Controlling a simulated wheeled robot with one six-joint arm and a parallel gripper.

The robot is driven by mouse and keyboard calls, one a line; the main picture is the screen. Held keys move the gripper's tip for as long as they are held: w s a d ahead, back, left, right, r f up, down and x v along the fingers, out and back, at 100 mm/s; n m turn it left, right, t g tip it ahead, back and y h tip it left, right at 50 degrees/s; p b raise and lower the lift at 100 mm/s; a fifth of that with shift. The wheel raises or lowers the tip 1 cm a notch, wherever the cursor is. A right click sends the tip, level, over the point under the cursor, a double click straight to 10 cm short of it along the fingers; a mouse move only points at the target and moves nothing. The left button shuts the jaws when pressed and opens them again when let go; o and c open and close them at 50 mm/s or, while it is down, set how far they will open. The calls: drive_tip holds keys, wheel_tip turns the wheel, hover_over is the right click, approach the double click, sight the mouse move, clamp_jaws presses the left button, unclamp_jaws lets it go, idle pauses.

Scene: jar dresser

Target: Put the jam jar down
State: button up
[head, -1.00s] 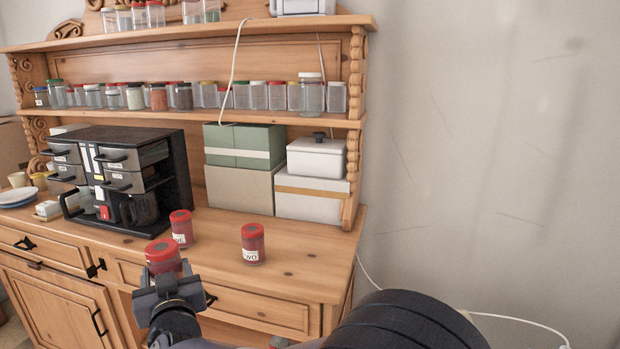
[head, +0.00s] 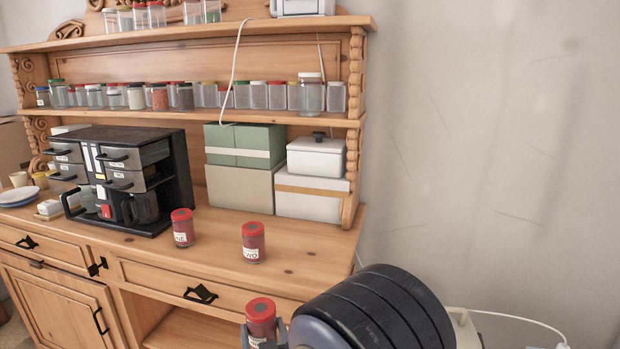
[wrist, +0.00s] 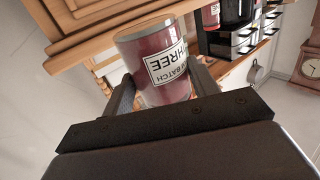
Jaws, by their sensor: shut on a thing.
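My gripper (head: 264,339) is shut on a red jam jar (head: 261,313) with a white label, low in front of the dresser's front edge in the head view. The held jar fills the middle of the wrist view (wrist: 160,70), between both fingers, its label reading "THREE" upside down. Two similar red jars stand upright on the dresser top (head: 290,275): one beside the coffee machine (head: 183,228), one farther right (head: 253,242). The lower part of the held jar is cut off by the head view's bottom edge.
A black coffee machine with drawers (head: 120,175) stands left. Green and beige boxes (head: 243,165) and a white lidded box (head: 316,157) stand behind the jars. The dresser top is bare right of and in front of the jars. An open shelf space (head: 215,328) shows below the drawer.

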drive_tip(key=d+f+m+h, duration=0.1)
drive_tip(key=d+f+h, duration=0.1)
drive_tip(key=d+f, duration=0.7)
drive_tip(key=d+f+m+h, duration=0.2)
drive_tip(key=d+f, duration=0.8)
drive_tip(key=d, duration=0.5)
drive_tip(key=shift+s+d+f+t+h, duration=0.25)
drive_tip(key=shift+d+t+h, duration=0.05)
drive_tip(key=shift+h, duration=0.2)
